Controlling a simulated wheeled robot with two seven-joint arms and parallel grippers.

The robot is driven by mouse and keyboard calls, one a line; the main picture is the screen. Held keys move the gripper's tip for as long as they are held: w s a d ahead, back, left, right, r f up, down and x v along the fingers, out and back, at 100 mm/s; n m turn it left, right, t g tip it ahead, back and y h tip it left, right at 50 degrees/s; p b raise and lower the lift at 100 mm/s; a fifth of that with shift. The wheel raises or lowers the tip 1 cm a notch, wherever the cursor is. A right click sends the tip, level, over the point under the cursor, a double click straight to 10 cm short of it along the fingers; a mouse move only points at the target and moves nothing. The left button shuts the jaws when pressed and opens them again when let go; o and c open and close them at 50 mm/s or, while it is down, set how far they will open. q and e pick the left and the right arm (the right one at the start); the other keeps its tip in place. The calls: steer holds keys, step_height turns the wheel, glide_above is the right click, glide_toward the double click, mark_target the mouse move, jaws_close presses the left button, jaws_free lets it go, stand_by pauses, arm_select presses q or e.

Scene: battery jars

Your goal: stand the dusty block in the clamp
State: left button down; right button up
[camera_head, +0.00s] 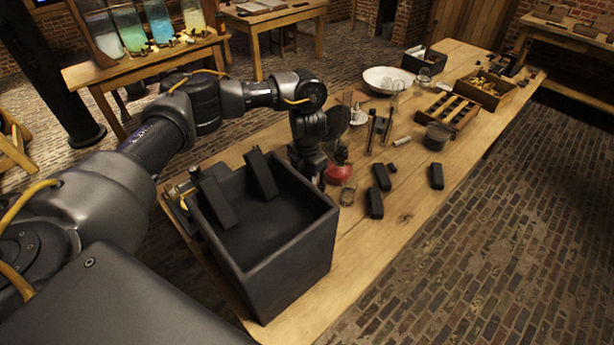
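Several dark blocks show. Three lie on the wooden table, one on the near side (376,204), one just behind it (382,177) and one to the right (437,176). Two more lean inside a black open box (300,255); one is on its left (216,203) and one at its back (262,174). I cannot tell which block is dusty. Upright dark posts (372,132) stand mid-table and may be the clamp. My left gripper (322,180) points down just behind the box's far right rim; its fingertips are mostly hidden. My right gripper is not in view.
A red round object (339,173) and small glassware stand close to my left gripper. A white bowl (388,80), a slotted wooden tray (450,110) and a dark round pot (437,136) are farther back. The table's right front strip is mostly clear.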

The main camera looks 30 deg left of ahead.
arm_select(q)
steer(key=shift+f+b, duration=2.65)
steer(key=shift+f, duration=0.8)
stand_by(0.4)
steer(key=c, duration=1)
jaws_free()
step_height(320, 180, up, 11)
steer(key=shift+f, duration=0.1)
steer(key=shift+b, duration=0.3)
